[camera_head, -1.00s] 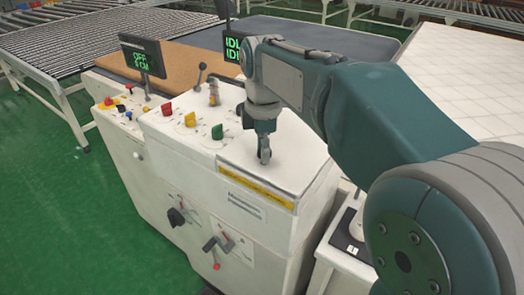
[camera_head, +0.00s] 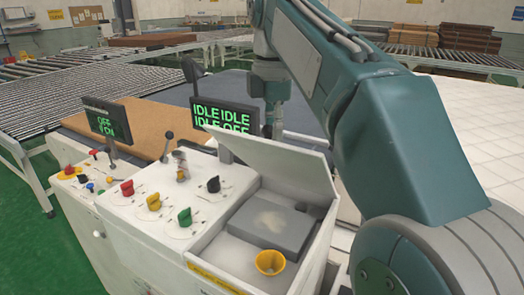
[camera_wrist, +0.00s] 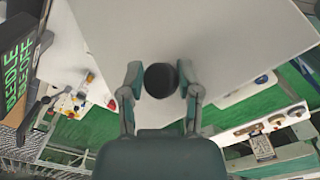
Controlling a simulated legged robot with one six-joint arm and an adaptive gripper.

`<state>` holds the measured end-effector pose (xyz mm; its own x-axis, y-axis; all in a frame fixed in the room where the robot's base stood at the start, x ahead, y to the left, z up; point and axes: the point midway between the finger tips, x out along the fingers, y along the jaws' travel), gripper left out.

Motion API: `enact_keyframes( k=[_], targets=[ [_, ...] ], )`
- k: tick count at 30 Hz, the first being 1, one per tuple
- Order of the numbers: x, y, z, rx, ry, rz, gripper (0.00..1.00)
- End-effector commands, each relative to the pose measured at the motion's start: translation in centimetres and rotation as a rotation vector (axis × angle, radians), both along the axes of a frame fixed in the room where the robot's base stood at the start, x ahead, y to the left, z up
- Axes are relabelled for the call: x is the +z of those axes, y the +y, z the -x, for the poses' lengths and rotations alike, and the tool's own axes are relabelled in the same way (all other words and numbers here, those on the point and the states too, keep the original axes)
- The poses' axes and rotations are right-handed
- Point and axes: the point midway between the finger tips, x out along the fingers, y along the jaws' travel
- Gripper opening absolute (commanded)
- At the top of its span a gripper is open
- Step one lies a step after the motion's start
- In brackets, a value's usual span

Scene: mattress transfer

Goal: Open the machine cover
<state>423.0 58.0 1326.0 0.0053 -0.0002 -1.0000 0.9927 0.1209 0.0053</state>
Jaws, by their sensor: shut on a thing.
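The machine cover (camera_head: 275,162) is a white panel. It stands raised and tilted up at the back of an open compartment (camera_head: 228,244) on the white machine. In the wrist view the cover (camera_wrist: 210,35) is a large pale panel with a round black knob (camera_wrist: 160,80) on it. My gripper (camera_wrist: 160,85) has its fingers on either side of this knob and is shut on it. In the head view my gripper (camera_head: 273,128) is at the cover's far side, and its fingertips are mostly hidden by the cover.
A grey block (camera_head: 268,225) and a yellow cup (camera_head: 270,262) are in the compartment. Left of it are colored knobs (camera_head: 154,202), levers, a green-lettered display (camera_head: 225,117) and a smaller display (camera_head: 104,122). A roller conveyor (camera_head: 60,95) lies behind.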

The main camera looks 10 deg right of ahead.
Motion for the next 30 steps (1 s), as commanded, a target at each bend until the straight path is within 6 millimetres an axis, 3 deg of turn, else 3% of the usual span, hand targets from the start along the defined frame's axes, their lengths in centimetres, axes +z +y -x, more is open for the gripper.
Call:
enact_keyframes(
  k=[3,12,29,30],
  targets=[
    [0.5,-0.7,-1.3,-0.002,0.001,0.001,0.0],
    [1.6,-1.7,-2.6,0.001,0.002,-0.001,0.0],
    [1.9,-1.9,-2.9,0.004,0.003,-0.003,0.0],
    [1.9,-1.9,-2.9,0.004,0.003,-0.003,0.51]
  ],
)
